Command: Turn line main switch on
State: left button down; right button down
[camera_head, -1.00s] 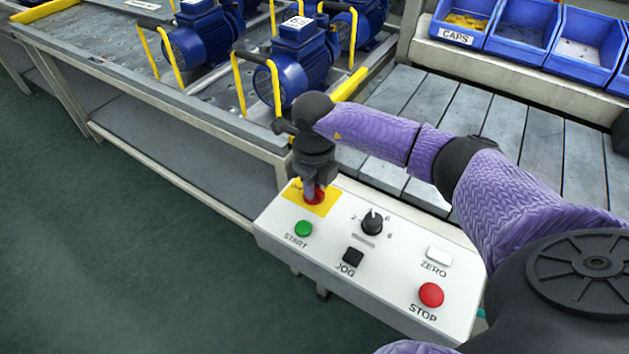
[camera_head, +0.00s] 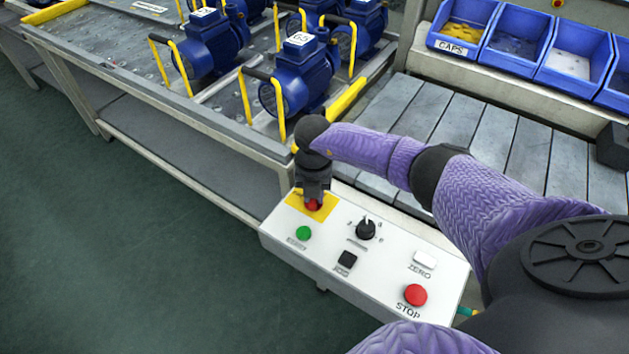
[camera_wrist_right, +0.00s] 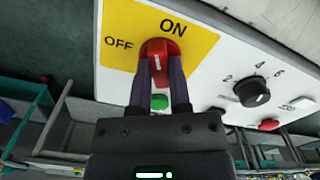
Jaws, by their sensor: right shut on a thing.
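The line main switch is a red rotary knob (camera_head: 312,206) on a yellow plate (camera_head: 327,209) at the far left corner of the white control panel (camera_head: 385,268). In the right wrist view the knob (camera_wrist_right: 161,46) sits between the words OFF, at left, and ON, above right. Its white mark stands nearly upright in that picture, between the two words. My right gripper (camera_head: 313,197) points down onto the knob. In the wrist view its two fingers (camera_wrist_right: 160,84) are shut on the knob from both sides. My left gripper is not in view.
The panel also has a green start button (camera_head: 303,233), a black selector (camera_head: 366,229), a black jog button (camera_head: 347,260), a white zero button (camera_head: 424,259) and a red stop button (camera_head: 415,295). Blue pumps (camera_head: 300,80) stand on the bench behind. Blue bins (camera_head: 515,40) line the back right.

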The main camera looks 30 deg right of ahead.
jog(key=m+p, duration=0.1)
jog(key=m, duration=0.2)
jog(key=shift+w+r+p, duration=0.1)
jog(key=shift+r+p, duration=0.1)
jog(key=shift+p, duration=0.2)
jog(key=shift+f+m+p, duration=0.1)
jog(key=shift+m+p, duration=0.4)
jog(key=shift+m, duration=0.8)
jog(key=c, duration=0.6)
grip_release()
jog(key=shift+o, duration=0.2)
notch_tip(320, 180, up, 10)
jog(key=p, duration=0.4)
jog(key=shift+p, duration=0.35)
